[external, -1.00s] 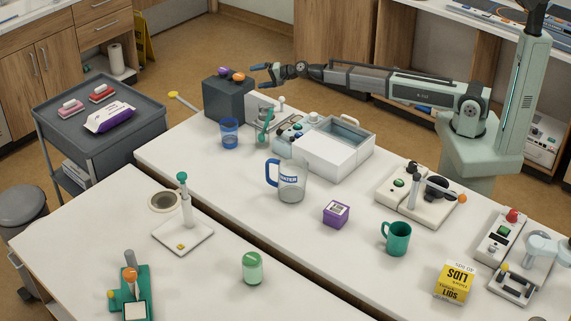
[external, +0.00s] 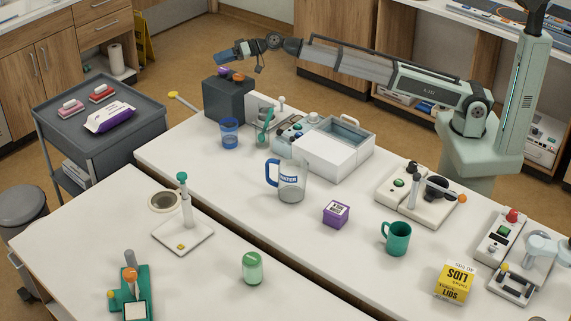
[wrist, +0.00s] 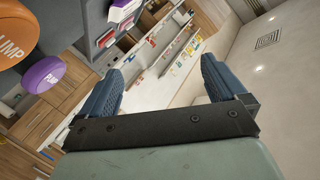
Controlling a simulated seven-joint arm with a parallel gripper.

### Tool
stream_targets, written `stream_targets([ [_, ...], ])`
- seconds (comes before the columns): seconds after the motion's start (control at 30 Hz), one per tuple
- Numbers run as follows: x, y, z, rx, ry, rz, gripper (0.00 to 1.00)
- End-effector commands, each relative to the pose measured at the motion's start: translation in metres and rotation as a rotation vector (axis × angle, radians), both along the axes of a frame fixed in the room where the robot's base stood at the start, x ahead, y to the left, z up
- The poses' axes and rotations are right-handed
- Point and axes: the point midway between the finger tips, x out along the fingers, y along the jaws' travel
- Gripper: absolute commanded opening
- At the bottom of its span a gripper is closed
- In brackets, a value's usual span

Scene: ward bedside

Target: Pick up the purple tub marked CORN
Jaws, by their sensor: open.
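My gripper (external: 225,56) is raised above the dark grey box at the back of the table, far up and left of the tub. In the wrist view my gripper (wrist: 160,78) shows two blue fingers spread wide apart, with nothing between them. The tub is not in the wrist view.
A clear jug (external: 292,183) with a blue handle and a green mug (external: 397,238) flank the tub. A yellow box (external: 454,283) stands further right. The dark box (external: 229,101) carries purple and orange knobs. A white open-topped case (external: 330,155) stands behind the jug.

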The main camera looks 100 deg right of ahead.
Motion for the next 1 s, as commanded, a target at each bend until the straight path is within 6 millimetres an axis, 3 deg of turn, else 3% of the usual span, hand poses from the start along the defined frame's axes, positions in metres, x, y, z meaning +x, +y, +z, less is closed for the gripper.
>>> stream_targets([
  [0.03,0.002,0.036,0.002,-0.056,0.021,0.056,0.98],
  [0.1,0.001,0.078,0.0,-0.139,0.054,0.132,0.98],
  [0.27,-0.01,0.173,-0.006,-0.315,0.128,0.303,0.98],
  [0.47,-0.039,0.282,-0.016,-0.524,0.214,0.513,0.98],
  [0.7,-0.097,0.397,-0.035,-0.731,0.34,0.752,0.98],
  [0.87,-0.148,0.462,-0.056,-0.826,0.465,0.894,0.98],
  [1.0,-0.2,0.51,-0.074,-0.896,0.598,1.0,0.98],
])
